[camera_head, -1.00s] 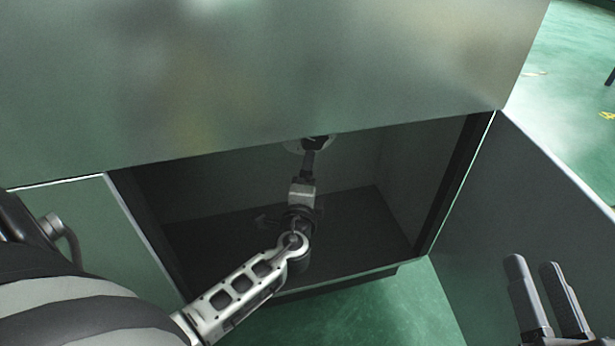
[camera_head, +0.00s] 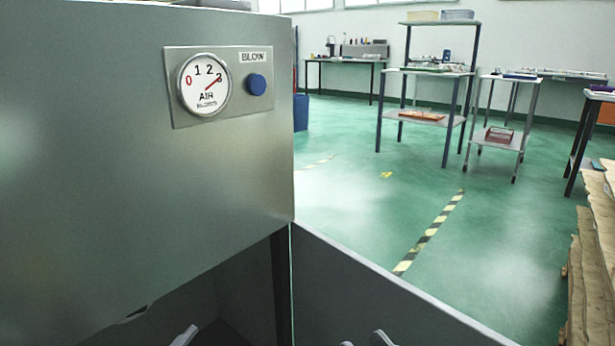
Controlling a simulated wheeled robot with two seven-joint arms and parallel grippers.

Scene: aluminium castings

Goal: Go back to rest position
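The grey metal cabinet (camera_head: 120,150) fills the left of the head view. Its lower opening (camera_head: 250,295) is dark inside, and its open door panel (camera_head: 345,295) runs toward the lower right. Only the tips of my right gripper (camera_head: 364,341) show at the bottom edge, a small gap between them; nothing is seen held. A pale tip (camera_head: 186,336) shows at the bottom in front of the opening; it seems to belong to my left gripper, but the rest is out of frame.
The cabinet front carries an air gauge (camera_head: 205,85) and a blue BLOW button (camera_head: 257,85). Stacked brown sheets (camera_head: 592,270) stand at the right edge. Beyond the door is open green floor (camera_head: 350,215), with a shelf rack (camera_head: 420,115) and a cart (camera_head: 500,138) farther back.

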